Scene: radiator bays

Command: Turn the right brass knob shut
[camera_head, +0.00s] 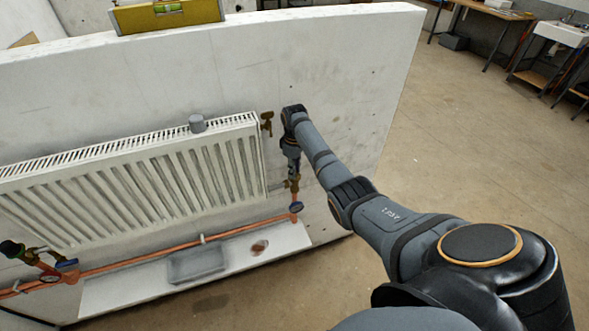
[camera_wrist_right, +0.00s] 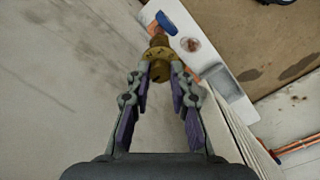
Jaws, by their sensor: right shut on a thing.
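The right brass knob (camera_head: 293,184) sits on the pipework beside the lower right end of the radiator (camera_head: 140,178). It shows as a round brass piece (camera_wrist_right: 159,66) in the right wrist view. My right gripper (camera_head: 291,168) comes down on it from above, and in the right wrist view the two fingertips (camera_wrist_right: 160,73) are shut on the knob's sides. The fingers partly hide the knob in the head view. Its turn position cannot be told. My left gripper is in neither view.
A blue-handled valve (camera_head: 296,206) sits just below the knob on the copper pipe (camera_head: 140,261). A grey tray (camera_head: 197,264) stands on the white ledge (camera_head: 120,292). A brass fitting (camera_head: 267,122) is at the radiator's upper right. A yellow level (camera_head: 165,14) lies on the wall top.

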